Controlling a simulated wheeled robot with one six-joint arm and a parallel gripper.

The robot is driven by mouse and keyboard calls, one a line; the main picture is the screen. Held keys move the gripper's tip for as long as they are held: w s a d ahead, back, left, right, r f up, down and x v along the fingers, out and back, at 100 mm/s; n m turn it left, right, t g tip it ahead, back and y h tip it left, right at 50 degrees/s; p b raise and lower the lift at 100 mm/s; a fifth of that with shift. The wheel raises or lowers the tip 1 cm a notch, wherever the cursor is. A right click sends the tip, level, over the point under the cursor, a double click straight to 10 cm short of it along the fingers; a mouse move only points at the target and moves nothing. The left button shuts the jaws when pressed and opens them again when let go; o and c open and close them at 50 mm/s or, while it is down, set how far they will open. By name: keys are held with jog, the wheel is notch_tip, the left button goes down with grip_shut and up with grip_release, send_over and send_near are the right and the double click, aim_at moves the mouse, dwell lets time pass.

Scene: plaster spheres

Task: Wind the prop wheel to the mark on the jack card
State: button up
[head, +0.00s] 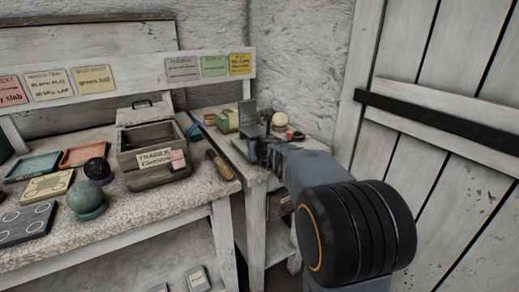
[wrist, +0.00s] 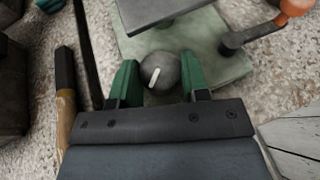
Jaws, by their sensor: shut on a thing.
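My gripper (wrist: 158,78) has its two green fingers shut on a round dark grey knob with a white line, which I take as the prop wheel (wrist: 163,65). The white line slants a little off upright in the wrist view. The knob sits at the front of a jack with a pale green base (wrist: 207,60) and a dark top plate (wrist: 150,10). In the head view my gripper (head: 262,152) is at the side table, and the arm hides much of the jack. Several cards hang on the back board; I cannot tell which is the jack card.
A wooden-handled tool (wrist: 65,100) lies to the left. A wooden crate (head: 150,160) and several balls and trays are on the left bench. A plank door (head: 440,130) is at right.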

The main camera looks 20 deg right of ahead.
jog(key=shift+a+m+g+h, duration=0.1)
jog(key=shift+m+g+h, duration=0.2)
jog(key=shift+m+h, duration=0.65)
jog(key=shift+w+a+m+g+h, duration=0.1)
jog(key=shift+m+g+h, duration=0.3)
jog(key=shift+m+h, duration=0.4)
jog(key=shift+m+g+h, duration=0.5)
jog(key=shift+m+h, duration=0.35)
jog(key=shift+h, duration=0.2)
jog(key=o, duration=0.7)
jog(key=shift+c, duration=0.2)
jog(key=p+v, duration=0.3)
jog(key=v, duration=1.1)
jog(key=shift+w+a, duration=0.2)
jog(key=shift+w, duration=0.05)
jog(key=shift+r, duration=0.1)
